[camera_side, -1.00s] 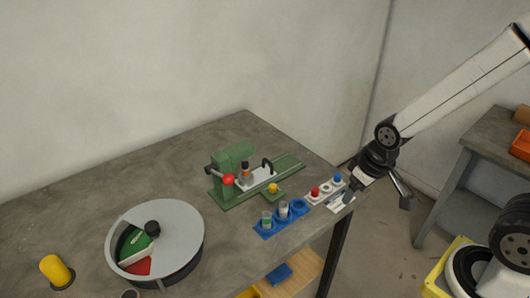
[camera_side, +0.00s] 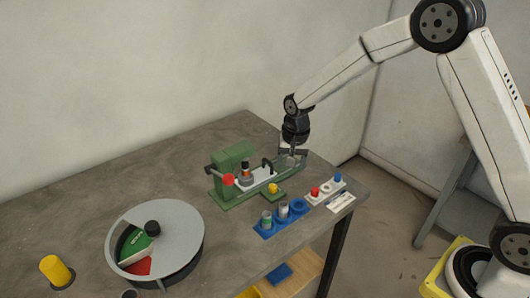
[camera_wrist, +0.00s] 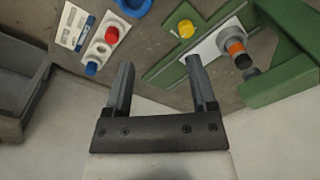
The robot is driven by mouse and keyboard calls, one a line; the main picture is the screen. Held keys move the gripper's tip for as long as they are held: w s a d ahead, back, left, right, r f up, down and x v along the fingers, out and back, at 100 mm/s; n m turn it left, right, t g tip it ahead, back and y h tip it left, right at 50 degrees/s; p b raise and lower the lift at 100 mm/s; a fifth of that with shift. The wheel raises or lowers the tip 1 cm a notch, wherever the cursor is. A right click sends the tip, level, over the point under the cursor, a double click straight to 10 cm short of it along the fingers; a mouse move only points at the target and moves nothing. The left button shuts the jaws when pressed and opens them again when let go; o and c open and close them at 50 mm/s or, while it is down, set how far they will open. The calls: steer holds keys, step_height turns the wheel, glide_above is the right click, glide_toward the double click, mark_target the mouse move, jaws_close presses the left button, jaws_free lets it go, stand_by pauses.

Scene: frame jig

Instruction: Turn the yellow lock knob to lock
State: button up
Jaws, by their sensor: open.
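The yellow lock knob (camera_side: 273,188) sits on the front edge of the green jig (camera_side: 240,197). It also shows in the wrist view (camera_wrist: 186,28), upper middle, beyond my fingertips and a little to the right of their midline. My gripper (camera_side: 291,158) is above the right end of the jig in the side view, pointing down, behind and to the right of the knob. In the wrist view its two fingers (camera_wrist: 160,75) are apart with nothing between them. The knob is not touched.
A red ball handle (camera_side: 228,180) and a black handle (camera_side: 267,165) stand on the jig. A white button strip (camera_side: 326,188) and a blue holder (camera_side: 268,233) with cups lie in front. A round grey dispenser (camera_side: 185,222) and a yellow cylinder (camera_side: 55,270) stand at left.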

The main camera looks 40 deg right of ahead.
mark_target(273, 186)
steer(key=w+f+m, duration=0.1)
steer(key=w, duration=0.1)
steer(key=w+f+m, duration=0.1)
steer(key=w+f, duration=0.1)
steer(key=w+f+m, duration=0.1)
steer(key=w+f, duration=0.1)
steer(key=shift+w+a+m+g, duration=0.2)
steer(key=shift+a+m+g, duration=0.15)
steer(key=shift+m+g, duration=0.05)
steer(key=shift+f, duration=0.1)
steer(key=shift+f, duration=3.75)
jaws_close()
